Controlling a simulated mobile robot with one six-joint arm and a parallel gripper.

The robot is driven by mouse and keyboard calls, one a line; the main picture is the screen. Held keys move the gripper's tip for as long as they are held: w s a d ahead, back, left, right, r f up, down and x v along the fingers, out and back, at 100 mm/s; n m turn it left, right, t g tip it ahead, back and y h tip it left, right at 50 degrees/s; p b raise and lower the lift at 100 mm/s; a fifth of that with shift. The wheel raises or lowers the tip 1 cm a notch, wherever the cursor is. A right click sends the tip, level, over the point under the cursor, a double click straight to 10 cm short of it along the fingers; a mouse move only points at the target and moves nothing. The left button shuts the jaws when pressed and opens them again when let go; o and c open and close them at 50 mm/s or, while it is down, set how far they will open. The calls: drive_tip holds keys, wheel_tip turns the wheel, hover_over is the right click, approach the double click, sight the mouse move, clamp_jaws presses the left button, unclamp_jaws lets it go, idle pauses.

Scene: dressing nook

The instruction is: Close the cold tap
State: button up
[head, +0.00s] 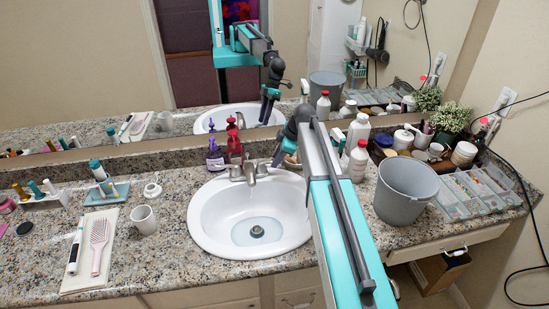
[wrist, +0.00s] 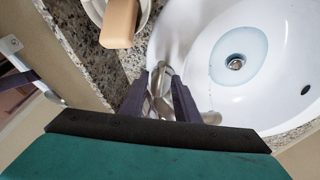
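The metal faucet (head: 249,172) stands at the back rim of the white sink (head: 205,222), with a small handle on each side of its spout. No hot or cold marking is legible. My gripper (head: 285,152) is behind the sink's right rear rim, partly hidden by my arm in the head view. In the wrist view my gripper (wrist: 162,92) has its two dark fingers apart, with a shiny metal tap part (wrist: 162,78) between them. I cannot tell whether the fingers touch it.
Purple and red bottles (head: 235,147) stand left of the faucet. White bottles (head: 358,132) and a grey bucket (head: 405,192) stand to the right. A tan block (wrist: 120,22) on a white dish is close to my fingers. A white mug (head: 144,219) is left of the sink.

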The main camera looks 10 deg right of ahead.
drive_tip(key=shift+f, duration=0.2)
clamp_jaws()
drive_tip(key=shift+w+a, duration=0.1)
drive_tip(key=shift+a, duration=0.1)
